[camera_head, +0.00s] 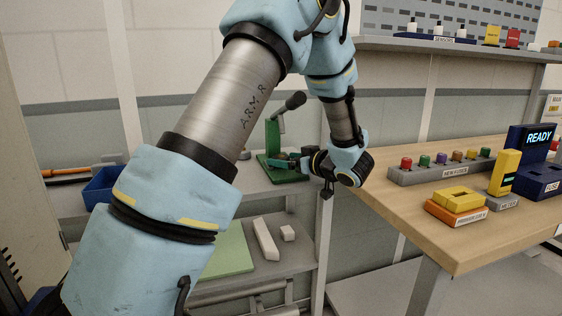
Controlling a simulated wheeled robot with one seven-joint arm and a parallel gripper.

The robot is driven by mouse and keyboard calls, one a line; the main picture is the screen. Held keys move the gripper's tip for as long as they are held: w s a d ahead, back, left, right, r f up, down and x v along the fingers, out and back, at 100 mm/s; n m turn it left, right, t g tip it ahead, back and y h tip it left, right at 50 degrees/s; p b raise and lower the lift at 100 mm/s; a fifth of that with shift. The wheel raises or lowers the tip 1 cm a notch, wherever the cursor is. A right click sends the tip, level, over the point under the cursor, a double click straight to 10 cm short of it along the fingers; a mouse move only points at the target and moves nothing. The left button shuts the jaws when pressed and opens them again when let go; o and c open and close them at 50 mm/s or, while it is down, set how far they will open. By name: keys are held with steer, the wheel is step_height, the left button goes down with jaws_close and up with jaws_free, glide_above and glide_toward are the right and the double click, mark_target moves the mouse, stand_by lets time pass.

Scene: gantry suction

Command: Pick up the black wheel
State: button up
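My arm reaches in from the lower left, and its wrist hangs in front of the back shelf, left of the wooden table. My gripper (296,164) points left at the base of a green press-like stand (273,137) with a black-ended lever. The fingers are small and partly lost against the stand, so I cannot see whether they are apart or closed. I cannot make out a separate black wheel for sure. Any small dark thing at the stand's base is too small or hidden by the gripper.
A wooden table (405,205) at right carries a grey strip of coloured fuses (440,168), a yellow-and-orange block (457,204) and a dark blue READY unit (531,160). A blue bin (101,187) stands at left. White blocks (266,239) lie on the lower shelf.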

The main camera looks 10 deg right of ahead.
steer(key=c, duration=1.3)
steer(key=shift+s+r, duration=0.1)
